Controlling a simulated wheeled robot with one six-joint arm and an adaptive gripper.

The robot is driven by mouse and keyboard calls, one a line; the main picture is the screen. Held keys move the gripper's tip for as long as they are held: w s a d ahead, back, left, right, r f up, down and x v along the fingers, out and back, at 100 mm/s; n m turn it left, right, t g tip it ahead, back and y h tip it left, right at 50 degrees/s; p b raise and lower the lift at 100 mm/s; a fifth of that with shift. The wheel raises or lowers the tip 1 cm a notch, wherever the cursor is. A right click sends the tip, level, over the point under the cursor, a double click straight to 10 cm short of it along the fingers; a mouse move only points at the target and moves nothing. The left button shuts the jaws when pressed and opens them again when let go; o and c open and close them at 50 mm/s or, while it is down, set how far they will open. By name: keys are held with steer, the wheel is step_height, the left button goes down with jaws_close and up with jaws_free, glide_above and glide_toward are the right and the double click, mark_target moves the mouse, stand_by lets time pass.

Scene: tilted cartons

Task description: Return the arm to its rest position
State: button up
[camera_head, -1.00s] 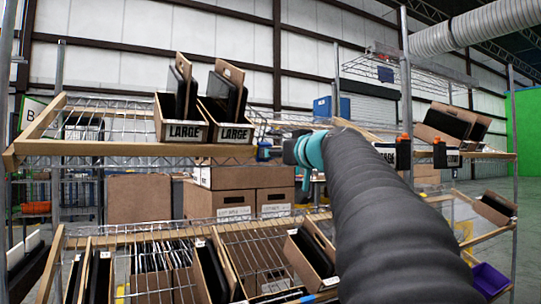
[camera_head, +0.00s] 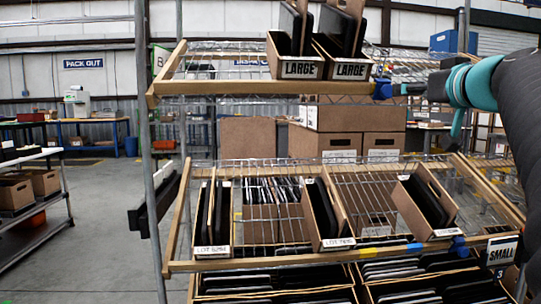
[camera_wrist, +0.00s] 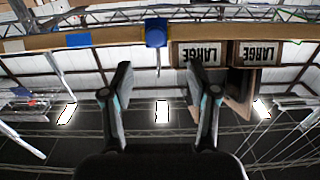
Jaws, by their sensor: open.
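My gripper (camera_wrist: 160,105) shows in the wrist view with its two fingers spread apart and nothing between them. That view is upside down, with the LARGE cartons and the upper shelf's wooden edge at its top. In the head view my arm (camera_head: 515,100) comes in from the right edge, its teal joint level with the upper shelf.
Two LARGE cartons (camera_head: 296,67) stand on the upper shelf, whose wooden front edge (camera_head: 260,88) is close to my arm. Tilted cartons (camera_head: 320,215) with dark items sit on the lower shelf. Open floor (camera_head: 110,225) lies left of the rack, before another shelf (camera_head: 40,200).

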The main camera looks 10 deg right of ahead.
steer(key=s+a+f+g+y+p, duration=0.1)
steer(key=s+a+f+g+p, duration=0.25)
steer(key=a+f, duration=0.55)
steer(key=s+a+f+g+y+p, duration=0.1)
steer(key=s+a+f+g+p, duration=0.2)
steer(key=a+f, duration=0.65)
steer(key=s+a+f+g+p, duration=0.1)
steer(key=s+f+g, duration=0.2)
steer(key=s+f, duration=0.4)
steer(key=s+a+f+g+h+p, duration=0.1)
steer(key=s+f+g, duration=0.2)
steer(key=s+f, duration=0.4)
step_height(320, 180, down, 6)
steer(key=shift+s+a+r+h, duration=0.2)
steer(key=shift+s+a+h, duration=0.1)
steer(key=shift+s, duration=0.1)
